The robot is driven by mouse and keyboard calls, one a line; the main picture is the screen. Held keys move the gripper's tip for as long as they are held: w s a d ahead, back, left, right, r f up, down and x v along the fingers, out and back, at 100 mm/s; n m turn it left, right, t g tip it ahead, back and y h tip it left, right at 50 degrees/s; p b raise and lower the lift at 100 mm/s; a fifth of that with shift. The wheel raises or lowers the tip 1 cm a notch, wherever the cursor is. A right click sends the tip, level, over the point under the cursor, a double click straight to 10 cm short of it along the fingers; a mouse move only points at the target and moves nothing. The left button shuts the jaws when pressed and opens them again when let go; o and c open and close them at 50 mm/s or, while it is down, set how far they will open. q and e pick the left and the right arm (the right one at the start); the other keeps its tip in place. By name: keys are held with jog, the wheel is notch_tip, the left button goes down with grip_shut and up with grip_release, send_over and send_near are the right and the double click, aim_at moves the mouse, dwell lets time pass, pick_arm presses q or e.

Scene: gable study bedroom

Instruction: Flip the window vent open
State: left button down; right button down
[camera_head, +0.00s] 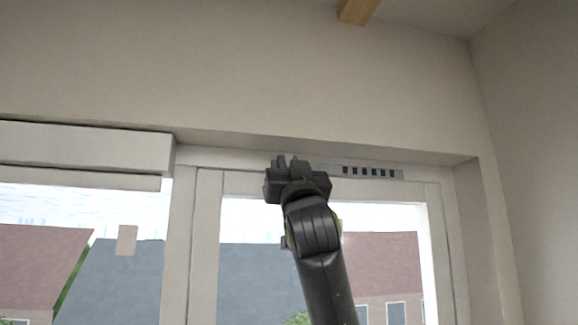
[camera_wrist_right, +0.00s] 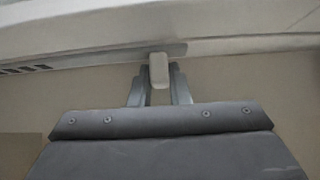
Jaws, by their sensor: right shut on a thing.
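The window vent (camera_head: 398,174) is a thin grey strip with a row of dark slots, set along the top of the right window frame. My right gripper (camera_head: 288,161) is up at the strip's left part and covers it there. In the right wrist view, the vent strip (camera_wrist_right: 100,57) runs across the top, with dark slots at the left. A small pale vent tab (camera_wrist_right: 159,71) sticks out from it between the fingertips of my right gripper (camera_wrist_right: 159,88), which is shut on it. My left gripper is not in view.
A white blind box (camera_head: 80,147) juts out over the left window pane. The window recess ceiling lies close above the vent, and a side wall (camera_head: 530,150) stands at the right. A wooden beam (camera_head: 357,11) is overhead.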

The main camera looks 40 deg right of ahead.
jog(key=shift+s+d, duration=0.1)
jog(key=shift+d, duration=0.1)
jog(key=s+d+b, duration=0.2)
jog(key=d, duration=0.1)
jog(key=s+d+b, duration=0.1)
jog(key=d, duration=0.1)
jog(key=shift+d, duration=0.1)
jog(key=shift+w+r, duration=0.1)
jog(key=c, duration=1.8)
grip_release()
jog(key=o, duration=0.4)
jog(key=shift+d, duration=0.15)
jog(key=shift+o, duration=0.2)
jog(key=b+v, duration=1.1)
jog(key=v, duration=0.6)
jog(key=shift+s+f+b, duration=0.2)
jog(key=shift+s+b, duration=0.05)
jog(key=shift+b, duration=0.1)
